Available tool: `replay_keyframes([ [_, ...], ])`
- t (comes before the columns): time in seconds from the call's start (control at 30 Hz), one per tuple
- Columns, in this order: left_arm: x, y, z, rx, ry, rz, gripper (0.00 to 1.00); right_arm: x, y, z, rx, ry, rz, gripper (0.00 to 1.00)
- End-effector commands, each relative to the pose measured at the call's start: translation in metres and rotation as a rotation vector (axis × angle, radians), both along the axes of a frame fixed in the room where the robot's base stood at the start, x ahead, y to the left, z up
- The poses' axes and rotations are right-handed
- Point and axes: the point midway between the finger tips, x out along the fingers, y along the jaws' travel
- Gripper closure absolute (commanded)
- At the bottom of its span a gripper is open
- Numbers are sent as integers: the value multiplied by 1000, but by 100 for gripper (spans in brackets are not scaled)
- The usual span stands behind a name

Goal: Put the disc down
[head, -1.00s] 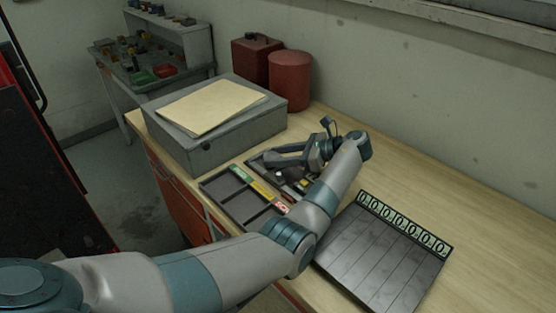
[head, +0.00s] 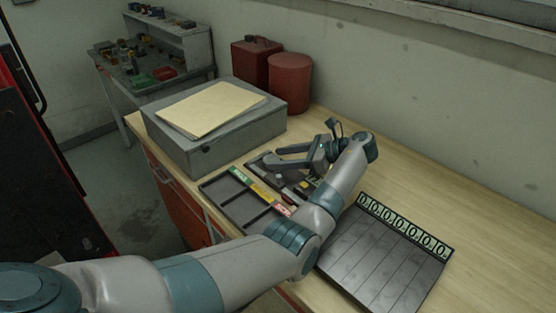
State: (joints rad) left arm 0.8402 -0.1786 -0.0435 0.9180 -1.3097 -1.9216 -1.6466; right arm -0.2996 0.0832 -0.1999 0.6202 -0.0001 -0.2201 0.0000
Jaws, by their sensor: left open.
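My left gripper (head: 268,168) is open above the dark tray (head: 255,158) that lies behind the sorting tray. Its fingers point to the left. I see no disc between the fingers. I cannot make out the disc; small pieces lie in the dark tray, partly hidden by my gripper and forearm. The sorting tray (head: 233,207) has dark compartments and green, yellow and red labels along its far side. My right gripper is not in view.
A grey metal box (head: 190,143) with papers on top stands left of the trays. A red can (head: 290,82) and a red canister (head: 254,62) stand behind it. A dark slotted board (head: 380,255) with a row of zeros lies at the right. The bench at far right is bare.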

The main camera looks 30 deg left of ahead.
Motion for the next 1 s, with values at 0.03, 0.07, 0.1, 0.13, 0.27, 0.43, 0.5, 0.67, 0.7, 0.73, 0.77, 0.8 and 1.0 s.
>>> replay_keyframes([
  [0.03,2,-7,1,0,-2,-2,52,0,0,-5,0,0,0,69],
  [0.07,3,-11,3,1,-3,-3,52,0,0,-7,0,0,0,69],
  [0.1,4,-17,5,0,-3,-3,52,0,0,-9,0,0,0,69],
  [0.13,4,-22,7,-1,-3,-2,52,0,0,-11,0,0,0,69],
  [0.27,8,-43,15,-1,-2,-2,52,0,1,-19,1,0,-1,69],
  [0.43,11,-71,28,-3,-1,-2,52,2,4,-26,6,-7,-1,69],
  [0.5,13,-80,32,-3,0,-2,52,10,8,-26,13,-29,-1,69],
  [0.67,15,-93,38,-2,-1,-1,52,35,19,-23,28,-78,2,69],
  [0.7,15,-94,39,-2,-1,-1,52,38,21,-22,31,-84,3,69],
  [0.73,15,-95,39,-1,-1,-1,52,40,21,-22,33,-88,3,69],
  [0.77,15,-96,40,-1,-1,-1,52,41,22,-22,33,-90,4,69],
  [0.8,15,-96,40,-1,-1,-1,52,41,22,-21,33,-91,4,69],
  [1.0,15,-96,41,0,0,-1,52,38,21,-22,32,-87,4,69],
])
